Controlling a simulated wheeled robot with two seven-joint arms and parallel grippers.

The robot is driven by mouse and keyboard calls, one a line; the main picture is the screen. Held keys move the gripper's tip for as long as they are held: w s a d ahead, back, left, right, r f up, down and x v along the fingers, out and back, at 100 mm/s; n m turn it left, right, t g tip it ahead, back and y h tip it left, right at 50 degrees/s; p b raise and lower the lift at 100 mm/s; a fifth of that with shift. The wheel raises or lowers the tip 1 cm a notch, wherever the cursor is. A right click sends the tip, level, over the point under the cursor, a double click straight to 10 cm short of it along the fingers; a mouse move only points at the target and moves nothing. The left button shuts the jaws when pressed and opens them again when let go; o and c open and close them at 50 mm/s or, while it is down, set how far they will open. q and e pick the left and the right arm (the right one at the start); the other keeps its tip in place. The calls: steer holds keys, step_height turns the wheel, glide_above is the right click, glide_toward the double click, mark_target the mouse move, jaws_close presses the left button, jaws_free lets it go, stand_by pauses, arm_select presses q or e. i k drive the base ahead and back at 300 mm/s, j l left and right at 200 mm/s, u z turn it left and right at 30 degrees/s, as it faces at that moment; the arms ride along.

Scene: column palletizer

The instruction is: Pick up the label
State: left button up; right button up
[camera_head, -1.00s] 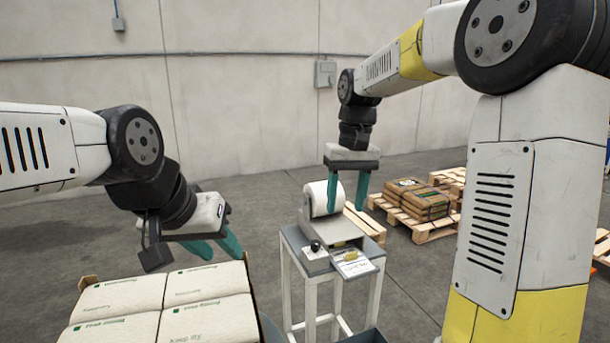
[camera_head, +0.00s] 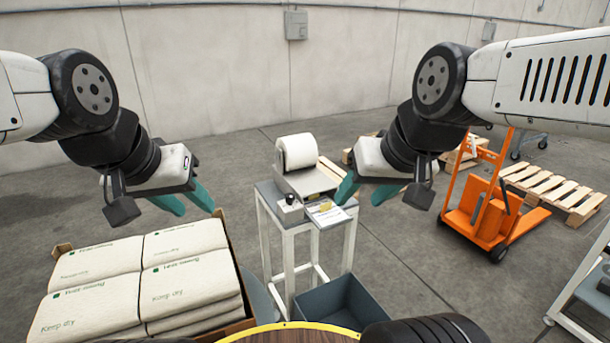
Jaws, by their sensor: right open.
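A small white label (camera_head: 327,214) lies on the front tray of the label printer (camera_head: 308,181), which carries a white roll and stands on a grey table. My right gripper (camera_head: 357,204) is open and empty. In the picture its teal fingers appear just right of the printer and label, apart from the label. My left gripper (camera_head: 196,211) has its two teal fingers apart with nothing between them. It hangs above the stack of bags at the left, away from the printer.
Cream bags (camera_head: 184,284) are stacked in a carton at lower left. An open grey bin (camera_head: 338,306) stands below the printer table. An orange pallet truck (camera_head: 488,205) and wooden pallets (camera_head: 560,187) are at the right. Bare floor lies between.

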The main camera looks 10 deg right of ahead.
mark_target(327, 216)
steer(key=k+j+u, duration=0.1)
steer(key=u, duration=0.55)
steer(key=k+j+u, duration=0.15)
steer(key=j+u, duration=0.15)
steer(key=j, duration=0.15)
steer(key=k+j+u, duration=0.1)
steer(key=j+u, duration=0.2)
steer(key=j, duration=0.15)
steer(key=j+u, duration=0.25)
steer(key=j, duration=0.2)
steer(key=j+u, duration=0.25)
steer(key=j, duration=2.45)
steer(key=l+z, duration=0.1)
steer(key=l, duration=0.5)
steer(key=l+z, duration=0.15)
steer(key=l, duration=0.5)
steer(key=l+z, duration=0.1)
steer(key=l, duration=0.5)
steer(key=i+l+z, duration=0.1)
steer(key=l, duration=0.5)
steer(key=l+z, duration=0.1)
steer(key=l, duration=0.55)
steer(key=i+l+z, duration=0.15)
steer(key=l, duration=0.45)
steer(key=i+l+z, duration=0.1)
steer(key=l, duration=0.45)
steer(key=i+l+z, duration=0.1)
steer(key=l, duration=0.5)
steer(key=i, duration=0.1)
